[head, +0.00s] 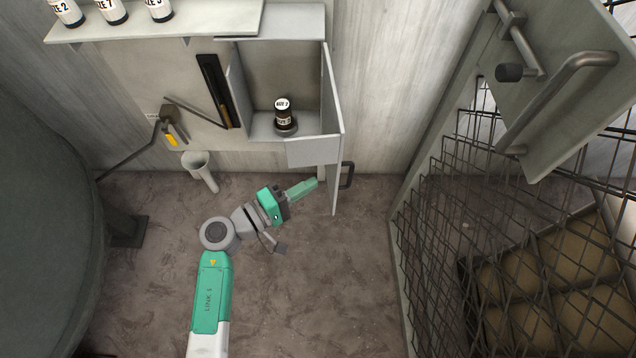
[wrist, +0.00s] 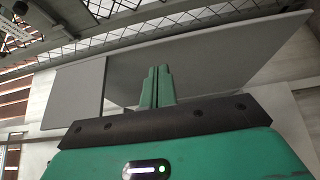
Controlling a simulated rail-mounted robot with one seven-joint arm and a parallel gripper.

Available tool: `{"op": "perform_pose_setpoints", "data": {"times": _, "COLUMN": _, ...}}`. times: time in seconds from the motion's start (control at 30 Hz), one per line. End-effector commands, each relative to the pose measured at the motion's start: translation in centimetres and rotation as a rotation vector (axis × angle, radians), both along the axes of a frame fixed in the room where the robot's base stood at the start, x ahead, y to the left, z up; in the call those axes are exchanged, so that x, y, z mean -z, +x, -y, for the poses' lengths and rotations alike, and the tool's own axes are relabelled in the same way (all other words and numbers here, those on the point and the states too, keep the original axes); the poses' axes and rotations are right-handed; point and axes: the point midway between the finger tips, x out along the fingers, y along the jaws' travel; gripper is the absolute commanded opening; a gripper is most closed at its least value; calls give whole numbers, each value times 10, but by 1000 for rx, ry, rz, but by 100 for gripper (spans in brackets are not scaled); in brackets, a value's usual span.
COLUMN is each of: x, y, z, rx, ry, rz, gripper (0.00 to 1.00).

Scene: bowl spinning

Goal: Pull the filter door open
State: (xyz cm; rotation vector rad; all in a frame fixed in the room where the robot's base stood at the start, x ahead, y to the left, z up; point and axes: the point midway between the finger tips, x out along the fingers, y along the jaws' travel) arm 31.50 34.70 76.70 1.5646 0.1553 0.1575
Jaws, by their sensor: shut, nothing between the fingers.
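The filter door (head: 333,135) is a grey panel hinged on the right side of a wall cabinet (head: 293,22). It stands swung out from the cabinet, with a dark handle (head: 347,176) on its right face. My gripper (head: 314,183) is shut and empty, with its green fingers just left of the door's lower part, on the side away from the handle. I cannot tell whether the fingertips touch the door. In the wrist view my gripper (wrist: 157,72) shows its fingers together in front of a broad grey panel (wrist: 215,62), which looks like the door.
A dark bottle (head: 284,118) with a white label stands inside the cabinet. Several bottles line a shelf (head: 190,22) at upper left. A funnel (head: 199,168) hangs on the wall. A wire mesh cage (head: 500,210) and a handled panel (head: 570,100) bound the right side.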

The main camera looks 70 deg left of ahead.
Motion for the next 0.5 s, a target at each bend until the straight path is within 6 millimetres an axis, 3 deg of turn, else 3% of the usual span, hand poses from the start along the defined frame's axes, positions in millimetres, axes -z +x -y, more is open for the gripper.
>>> {"op": "perform_pose_setpoints", "data": {"times": 0.23, "x": -2, "y": -60, "z": 30, "rx": 0, "ry": -3, "rz": -4, "gripper": 0}}
{"op": "perform_pose_setpoints", "data": {"times": 0.5, "x": -1, "y": -91, "z": 47, "rx": 1, "ry": 0, "rz": 0, "gripper": 0}}
